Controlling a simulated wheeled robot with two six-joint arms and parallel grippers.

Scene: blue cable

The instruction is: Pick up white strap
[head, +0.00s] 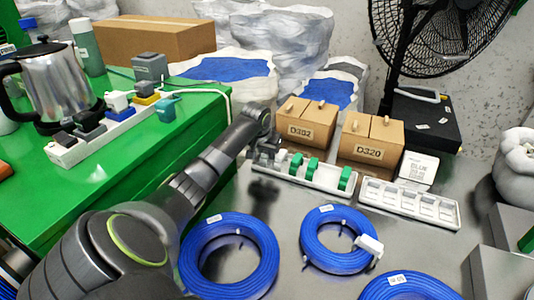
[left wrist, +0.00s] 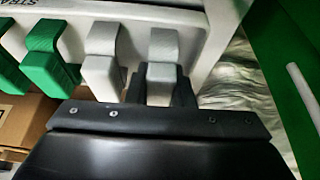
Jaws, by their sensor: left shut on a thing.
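A long white holder (head: 322,179) with a row of small clips, green and white, stands on the grey table in the head view. My left gripper (head: 266,152) is at its left end. In the left wrist view, the gripper (left wrist: 162,92) points at the row and is shut on a white strap (left wrist: 163,50), the clip at the row's right end. The strap is still against the white holder (left wrist: 212,40). Another white strap (left wrist: 103,50) and green ones (left wrist: 45,48) sit to its left, apart from the jaws. My right gripper does not show.
Two cardboard boxes (head: 305,130) (head: 368,147) stand behind the holder. A second white holder (head: 409,205) with white pieces lies to the right. Blue cable coils (head: 228,252) (head: 342,239) lie in front. A green table (head: 95,175) with a kettle (head: 57,85) is at left.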

